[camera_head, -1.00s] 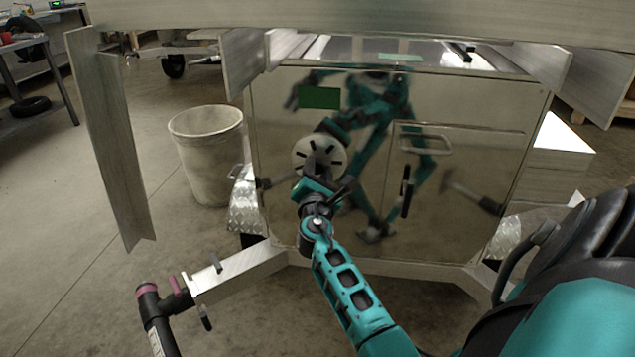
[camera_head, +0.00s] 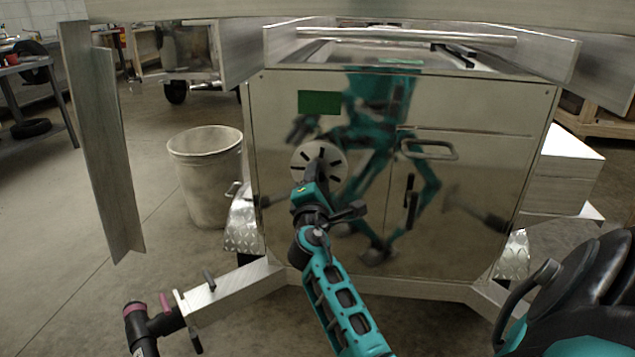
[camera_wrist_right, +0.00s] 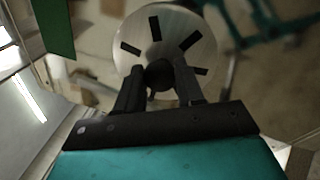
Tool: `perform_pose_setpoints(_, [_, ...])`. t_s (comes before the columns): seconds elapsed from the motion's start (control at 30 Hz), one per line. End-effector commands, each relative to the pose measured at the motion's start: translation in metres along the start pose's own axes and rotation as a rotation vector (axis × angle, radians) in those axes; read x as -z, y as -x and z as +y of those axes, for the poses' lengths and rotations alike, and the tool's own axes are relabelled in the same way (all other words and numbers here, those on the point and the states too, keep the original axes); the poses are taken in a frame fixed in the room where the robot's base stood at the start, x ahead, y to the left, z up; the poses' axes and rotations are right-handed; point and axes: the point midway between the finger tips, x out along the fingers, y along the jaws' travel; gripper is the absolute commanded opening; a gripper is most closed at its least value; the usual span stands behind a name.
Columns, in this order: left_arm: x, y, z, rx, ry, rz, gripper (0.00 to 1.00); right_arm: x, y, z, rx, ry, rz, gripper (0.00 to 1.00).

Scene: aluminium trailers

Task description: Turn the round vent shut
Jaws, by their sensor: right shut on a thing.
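The round vent (camera_head: 332,161) is a pale metal disc with dark slots on the shiny front panel (camera_head: 290,220) of the trailer. It also shows in the right wrist view (camera_wrist_right: 152,35), with several dark slots around a dark central knob (camera_wrist_right: 158,75). My right gripper (camera_head: 318,176) reaches the vent from below. In the right wrist view its two fingers (camera_wrist_right: 159,82) are shut on the knob. The lower part of the disc is hidden behind the gripper. My left gripper is not in view.
A green rectangle (camera_head: 319,102) is on the panel above the vent. A panel handle (camera_head: 429,149) is at right. A pale bin (camera_head: 206,175) stands left of the trailer. The tongue (camera_head: 235,292) with its coupler juts toward me. A metal beam (camera_head: 330,10) crosses the top.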

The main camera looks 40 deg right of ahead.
Motion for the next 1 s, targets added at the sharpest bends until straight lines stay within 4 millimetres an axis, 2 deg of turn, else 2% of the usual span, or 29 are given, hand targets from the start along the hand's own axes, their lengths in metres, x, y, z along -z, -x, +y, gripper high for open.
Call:
perform_pose_setpoints(0.27, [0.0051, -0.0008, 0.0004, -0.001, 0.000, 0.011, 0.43, 0.0002, -0.0003, 0.0032, -0.006, -0.007, 0.001, 0.07])
perform_pose_setpoints(0.3, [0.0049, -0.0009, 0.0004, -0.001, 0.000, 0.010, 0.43, 0.0002, -0.0003, 0.0032, -0.006, -0.006, 0.001, 0.39])
perform_pose_setpoints(0.53, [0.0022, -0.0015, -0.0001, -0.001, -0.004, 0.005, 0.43, -0.0001, -0.0002, 0.0019, -0.003, -0.004, 0.000, 0.61])
perform_pose_setpoints(1.0, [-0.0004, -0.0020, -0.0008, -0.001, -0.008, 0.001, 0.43, -0.0010, -0.0016, -0.0010, -0.002, -0.001, 0.001, 0.61])
